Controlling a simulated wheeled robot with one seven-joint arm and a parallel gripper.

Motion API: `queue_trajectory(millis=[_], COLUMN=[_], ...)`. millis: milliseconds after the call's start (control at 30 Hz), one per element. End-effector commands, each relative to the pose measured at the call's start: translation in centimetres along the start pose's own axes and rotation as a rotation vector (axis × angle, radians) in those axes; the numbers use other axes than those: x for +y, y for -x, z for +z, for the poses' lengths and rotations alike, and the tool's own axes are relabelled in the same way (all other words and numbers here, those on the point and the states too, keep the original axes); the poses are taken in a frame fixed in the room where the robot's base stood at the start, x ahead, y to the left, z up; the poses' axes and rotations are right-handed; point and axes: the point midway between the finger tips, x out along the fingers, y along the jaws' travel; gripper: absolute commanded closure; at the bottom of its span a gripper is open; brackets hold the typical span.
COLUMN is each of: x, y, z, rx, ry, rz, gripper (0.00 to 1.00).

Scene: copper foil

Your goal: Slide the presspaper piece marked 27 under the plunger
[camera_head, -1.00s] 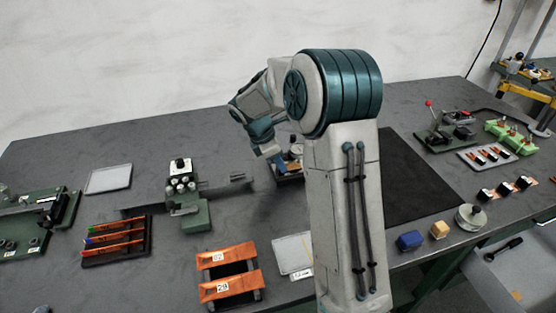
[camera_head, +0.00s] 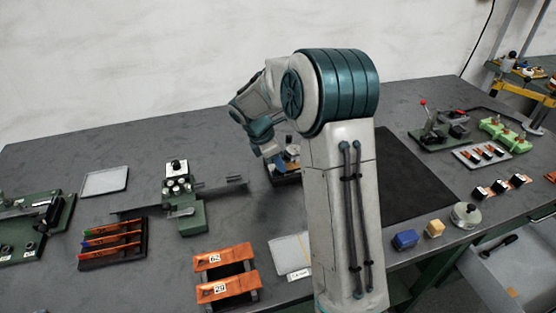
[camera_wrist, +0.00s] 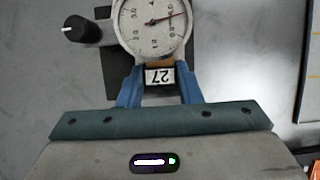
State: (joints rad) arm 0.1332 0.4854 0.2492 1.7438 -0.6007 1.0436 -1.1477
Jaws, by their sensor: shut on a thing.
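The presspaper piece marked 27 (camera_wrist: 159,77) shows its white label, upside down, between my fingertips, with a thin brown strip beyond it. My gripper (camera_wrist: 158,92) is shut on this piece, a blue finger on each side. The round dial gauge (camera_wrist: 152,22) lies just beyond the fingertips and covers the far part of the piece. Its plunger is hidden, so I cannot tell whether the piece is under it. In the head view my gripper (camera_head: 273,158) is beside the gauge stand (camera_head: 291,153), partly behind my arm.
A black-knobbed lever (camera_wrist: 82,29) sticks out left of the dial. In the head view, a rack with orange pieces marked 62 and 29 (camera_head: 226,272) stands at the front. A green fixture (camera_head: 180,195) is left of the gauge. A dark mat (camera_head: 405,180) lies right of my arm.

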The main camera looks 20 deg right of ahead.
Motion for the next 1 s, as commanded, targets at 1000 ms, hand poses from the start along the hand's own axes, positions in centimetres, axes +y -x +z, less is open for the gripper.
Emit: queue_trajectory(millis=[1000], x=[-0.02], y=[-0.28], z=[-0.13], rx=[0.0], ry=[0.0], rz=[-0.001], gripper=[0.61])
